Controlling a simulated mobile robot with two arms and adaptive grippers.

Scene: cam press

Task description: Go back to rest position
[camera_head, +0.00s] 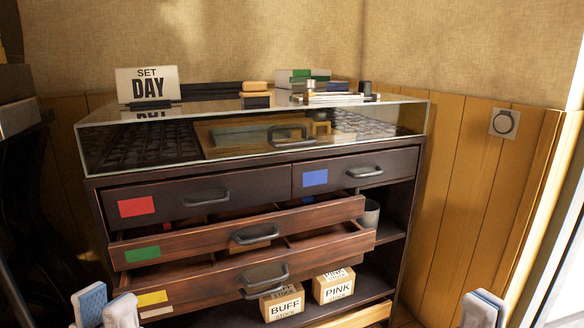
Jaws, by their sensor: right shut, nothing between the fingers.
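My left gripper (106,306) is at the bottom left, in front of the dark cabinet. Its two pale fingers stand apart, with a blue pad showing, and I see nothing between them. My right gripper (483,308) is at the bottom right edge, to the right of the cabinet. Its fingers are shut together with nothing between them. Only the fingertips of both grippers show; the rest of both arms is out of view.
The cabinet's green-label drawer (200,246) and yellow-label drawer (215,290) are pulled out. The red-label drawer (170,204) and blue-label drawer (345,180) look shut. BUFF (283,303) and PINK (334,286) boxes sit below. A glass case (260,168) is on top.

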